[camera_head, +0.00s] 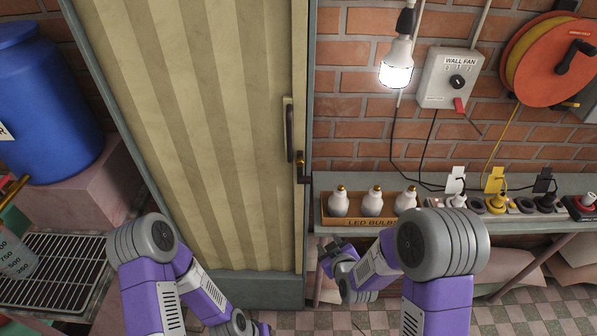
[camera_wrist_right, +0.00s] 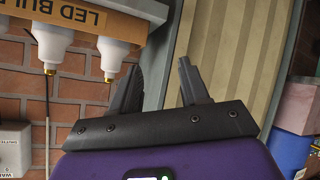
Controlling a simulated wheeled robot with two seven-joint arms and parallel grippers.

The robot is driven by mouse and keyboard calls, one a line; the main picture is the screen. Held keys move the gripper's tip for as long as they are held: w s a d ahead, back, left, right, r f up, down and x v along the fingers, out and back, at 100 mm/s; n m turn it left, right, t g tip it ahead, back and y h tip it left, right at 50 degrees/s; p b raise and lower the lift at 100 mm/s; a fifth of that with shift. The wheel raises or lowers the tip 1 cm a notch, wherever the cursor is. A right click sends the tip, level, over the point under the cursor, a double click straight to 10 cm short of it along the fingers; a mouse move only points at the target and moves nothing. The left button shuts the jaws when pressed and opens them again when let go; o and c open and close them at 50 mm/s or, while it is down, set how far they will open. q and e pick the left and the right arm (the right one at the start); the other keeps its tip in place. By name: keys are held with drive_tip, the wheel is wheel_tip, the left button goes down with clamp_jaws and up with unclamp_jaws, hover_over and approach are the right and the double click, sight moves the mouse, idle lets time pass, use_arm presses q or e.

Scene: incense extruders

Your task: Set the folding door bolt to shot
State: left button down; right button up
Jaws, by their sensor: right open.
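The cream folding door (camera_head: 190,110) stands closed-looking in its frame in the head view, with a dark handle (camera_head: 289,130) near its right edge. The small dark and brass bolt (camera_head: 301,168) sits just below and right of the handle, at the frame; its exact setting is too small to tell. My right gripper (camera_head: 326,248) is open and empty, below the bolt and in front of the bench's left end. In the right wrist view its two fingers (camera_wrist_right: 165,75) stand apart, with the door's panel (camera_wrist_right: 225,50) behind. My left gripper is out of sight; only its arm shows.
A box of LED bulbs (camera_head: 362,222) stands on the bench's left end, close to my right gripper. Several plugs and sockets (camera_head: 495,205) line the bench to the right. A blue barrel (camera_head: 45,110) and wire rack (camera_head: 45,275) stand at the left.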

drive_tip(key=w+a+r+n+t+y+b, duration=0.1)
drive_tip(key=w+a+r+n+t, duration=0.15)
drive_tip(key=r, duration=0.35)
drive_tip(key=w+a+r+n+t+y+b, duration=0.1)
drive_tip(key=a+r+n+t, duration=0.15)
drive_tip(key=r, duration=0.35)
drive_tip(key=n+t+y+b, duration=0.1)
drive_tip(key=n+t+y, duration=0.1)
drive_tip(key=n+t, duration=0.1)
approach(299, 164)
drive_tip(key=f+x, duration=0.1)
drive_tip(key=x, duration=0.6)
drive_tip(key=r+x, duration=0.1)
drive_tip(key=x, duration=0.1)
drive_tip(key=shift+w, duration=0.2)
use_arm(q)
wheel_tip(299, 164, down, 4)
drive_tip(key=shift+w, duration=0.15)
use_arm(e)
drive_tip(key=shift+w+a+r, duration=0.1)
drive_tip(key=shift+w+a, duration=0.05)
drive_tip(key=shift+w, duration=0.2)
